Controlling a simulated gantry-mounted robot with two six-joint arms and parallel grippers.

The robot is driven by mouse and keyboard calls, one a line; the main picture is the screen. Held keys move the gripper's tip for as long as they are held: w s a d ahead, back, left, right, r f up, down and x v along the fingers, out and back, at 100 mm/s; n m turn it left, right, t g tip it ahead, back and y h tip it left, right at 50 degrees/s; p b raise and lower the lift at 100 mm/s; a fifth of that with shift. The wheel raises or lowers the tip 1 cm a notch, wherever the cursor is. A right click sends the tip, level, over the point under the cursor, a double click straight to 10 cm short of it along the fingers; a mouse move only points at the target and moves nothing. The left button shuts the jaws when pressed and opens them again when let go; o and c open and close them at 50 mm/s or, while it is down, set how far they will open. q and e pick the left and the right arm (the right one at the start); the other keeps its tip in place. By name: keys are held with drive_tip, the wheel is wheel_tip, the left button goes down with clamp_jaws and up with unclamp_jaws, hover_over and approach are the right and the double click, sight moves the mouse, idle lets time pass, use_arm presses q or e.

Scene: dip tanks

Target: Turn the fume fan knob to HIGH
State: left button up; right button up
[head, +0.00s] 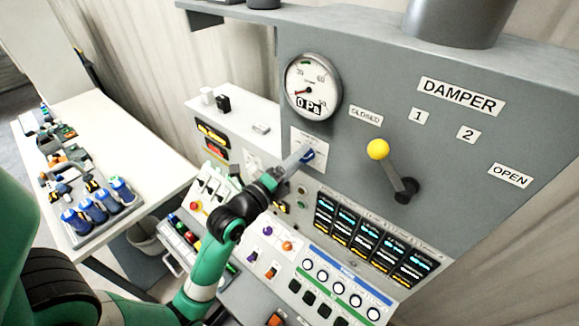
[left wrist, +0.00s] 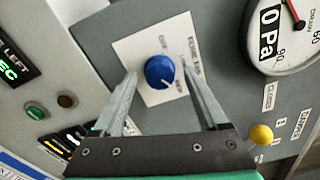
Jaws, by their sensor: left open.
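The fume fan knob (left wrist: 160,71) is a round blue knob on a white label plate (left wrist: 183,32) in the left wrist view. A small pale mark shows near its lower edge; the plate's print is too small to read. In the head view the knob (head: 308,155) is partly hidden by my left gripper (head: 298,160). My left gripper (left wrist: 160,78) is open, with one finger on each side of the knob in the wrist view. I cannot tell whether the fingers touch it. My right gripper is not in view.
A pressure gauge (head: 313,86) sits above the knob. A yellow-tipped damper lever (head: 378,150) sticks out to its right. Below are display screens (head: 370,238) and rows of buttons and switches. A white table (head: 121,150) with blue-capped items stands at left.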

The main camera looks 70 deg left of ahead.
use_arm(q)
drive_tip(key=p+v, duration=0.2)
drive_tip(key=v, duration=0.9)
drive_tip(key=shift+s, duration=0.15)
